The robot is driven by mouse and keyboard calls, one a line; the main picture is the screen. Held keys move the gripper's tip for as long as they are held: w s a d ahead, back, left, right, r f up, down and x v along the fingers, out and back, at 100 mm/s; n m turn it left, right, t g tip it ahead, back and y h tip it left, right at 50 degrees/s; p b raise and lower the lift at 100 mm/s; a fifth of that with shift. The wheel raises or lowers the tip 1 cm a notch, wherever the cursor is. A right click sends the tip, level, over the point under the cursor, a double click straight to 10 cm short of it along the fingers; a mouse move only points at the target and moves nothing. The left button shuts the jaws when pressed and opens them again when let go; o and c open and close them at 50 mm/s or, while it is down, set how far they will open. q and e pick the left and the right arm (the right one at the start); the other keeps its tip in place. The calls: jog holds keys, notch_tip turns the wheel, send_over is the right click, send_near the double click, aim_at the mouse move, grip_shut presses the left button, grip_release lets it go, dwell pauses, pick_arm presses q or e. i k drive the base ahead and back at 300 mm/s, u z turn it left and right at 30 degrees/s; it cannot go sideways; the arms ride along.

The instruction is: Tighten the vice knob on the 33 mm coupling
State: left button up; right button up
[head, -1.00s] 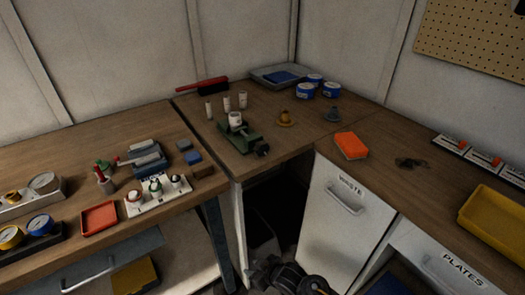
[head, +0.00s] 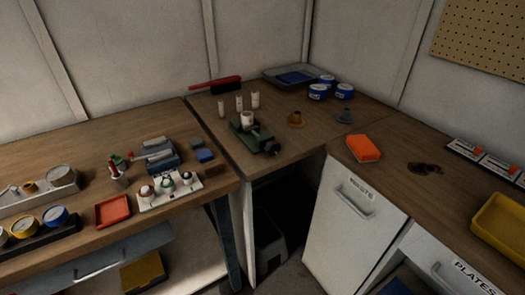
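A green vice (head: 254,137) stands on the corner bench, its dark knob end (head: 275,149) toward the bench's front edge. A white, ring-like coupling (head: 247,118) sits upright at the vice; I cannot tell from here how firmly the jaws hold it. Several small white cylinders (head: 239,103) stand behind the vice. Neither of my grippers shows in the head view.
An orange sponge (head: 362,148) and a dark smear or cloth (head: 425,168) lie on the right bench. Blue tins (head: 318,91), a grey tray (head: 275,72) and a red-handled brush (head: 213,85) are at the back. The WASTE cabinet (head: 350,210) stands below.

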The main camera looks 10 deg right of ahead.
aim_at(271, 149)
jog(key=u, duration=2.3)
jog(key=k, duration=0.65)
jog(key=z, duration=1.05)
